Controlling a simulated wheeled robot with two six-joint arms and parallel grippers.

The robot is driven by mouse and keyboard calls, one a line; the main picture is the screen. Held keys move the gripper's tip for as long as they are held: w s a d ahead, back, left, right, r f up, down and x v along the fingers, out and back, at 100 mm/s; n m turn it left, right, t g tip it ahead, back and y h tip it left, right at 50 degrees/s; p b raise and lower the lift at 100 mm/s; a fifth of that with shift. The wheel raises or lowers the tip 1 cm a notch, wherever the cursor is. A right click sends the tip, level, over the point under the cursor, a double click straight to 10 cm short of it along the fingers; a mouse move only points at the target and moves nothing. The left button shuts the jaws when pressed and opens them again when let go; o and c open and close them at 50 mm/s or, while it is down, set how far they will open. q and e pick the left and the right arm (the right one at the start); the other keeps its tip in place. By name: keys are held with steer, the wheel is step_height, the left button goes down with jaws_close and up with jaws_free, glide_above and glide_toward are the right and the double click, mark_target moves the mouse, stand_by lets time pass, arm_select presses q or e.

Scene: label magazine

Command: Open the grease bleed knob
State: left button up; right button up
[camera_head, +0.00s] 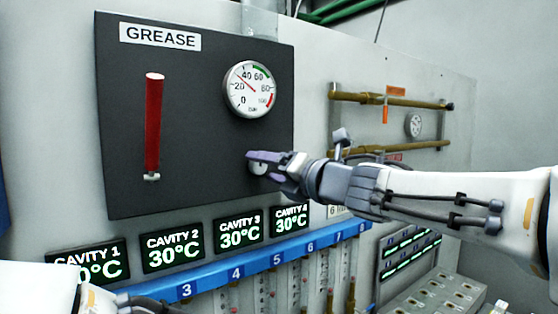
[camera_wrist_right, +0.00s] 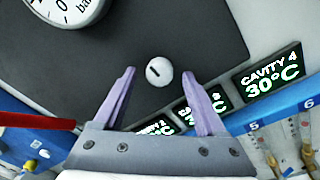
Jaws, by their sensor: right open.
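The grease bleed knob is a small white round knob (camera_wrist_right: 159,71) with a short dark mark on its face, on the dark GREASE panel (camera_head: 200,150). In the head view the knob (camera_head: 258,169) is partly hidden by my right gripper (camera_head: 264,158). My right gripper is open, its two purple fingers pointing at the panel. In the wrist view the knob shows between and just beyond the fingertips, and I see no grip on it.
A pressure gauge (camera_head: 249,89) is above the knob, and a red lever or tube (camera_head: 153,125) is at the panel's left. Several green temperature displays (camera_head: 240,231) and a blue numbered rail (camera_head: 235,268) run below. Brass pipes (camera_head: 390,100) are on the wall to the right.

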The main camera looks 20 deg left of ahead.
steer(key=shift+x, duration=0.85)
jaws_close()
